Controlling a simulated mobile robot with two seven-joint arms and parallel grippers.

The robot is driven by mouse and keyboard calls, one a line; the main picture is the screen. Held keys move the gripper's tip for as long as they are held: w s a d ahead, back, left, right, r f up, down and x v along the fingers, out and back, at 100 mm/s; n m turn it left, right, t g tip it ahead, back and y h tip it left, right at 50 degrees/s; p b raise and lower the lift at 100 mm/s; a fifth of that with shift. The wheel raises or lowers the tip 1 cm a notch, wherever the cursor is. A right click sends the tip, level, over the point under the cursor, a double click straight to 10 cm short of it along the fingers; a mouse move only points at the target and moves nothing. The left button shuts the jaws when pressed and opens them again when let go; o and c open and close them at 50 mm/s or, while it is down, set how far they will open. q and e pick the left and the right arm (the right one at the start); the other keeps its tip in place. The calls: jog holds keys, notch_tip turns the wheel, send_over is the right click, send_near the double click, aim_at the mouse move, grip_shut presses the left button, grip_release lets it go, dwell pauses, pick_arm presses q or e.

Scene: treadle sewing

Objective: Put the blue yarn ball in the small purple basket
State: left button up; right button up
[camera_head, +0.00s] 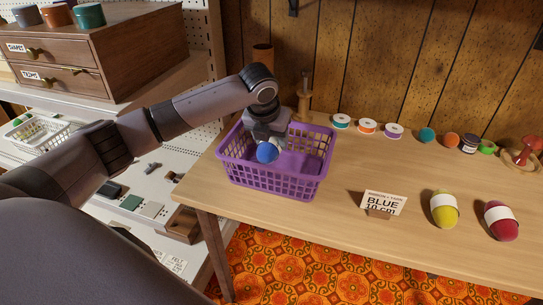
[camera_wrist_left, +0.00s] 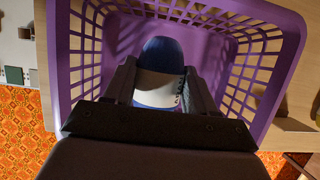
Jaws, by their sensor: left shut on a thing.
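The small purple basket (camera_head: 305,187) stands on the left end of the wooden table. The blue yarn ball (camera_head: 267,153) has a white label band and is inside the basket's outline, below its rim as far as I can tell. My left gripper (camera_head: 266,142) reaches down over the basket and is shut on the ball. In the left wrist view the ball (camera_wrist_left: 162,56) sits between both fingers (camera_wrist_left: 160,85), with the purple basket walls (camera_wrist_left: 84,45) around it. I cannot tell whether the ball touches the basket floor. My right gripper is not in view.
A card reading "BLUE" (camera_head: 383,203) stands on the table (camera_head: 340,215). A yellow yarn ball (camera_head: 444,209) and a red one (camera_head: 501,220) lie to its right. Ribbon spools (camera_head: 367,126) line the back by the wood wall. A drawer cabinet (camera_head: 120,50) is at the upper left.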

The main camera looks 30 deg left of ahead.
pick_arm(q)
notch_tip(320, 180, down, 5)
jog(key=shift+f+b, duration=0.1)
jog(key=shift+b, duration=0.2)
jog(key=o, duration=1.1)
jog(key=p+v, duration=0.1)
jog(key=v, duration=0.9)
jog(key=shift+s+r+p, duration=0.1)
jog(key=shift+r+p, duration=0.25)
jog(key=shift+r, duration=0.05)
jog(key=shift+s+d+r, duration=0.1)
jog(key=shift+s+r, duration=0.25)
jog(key=shift+r, duration=0.3)
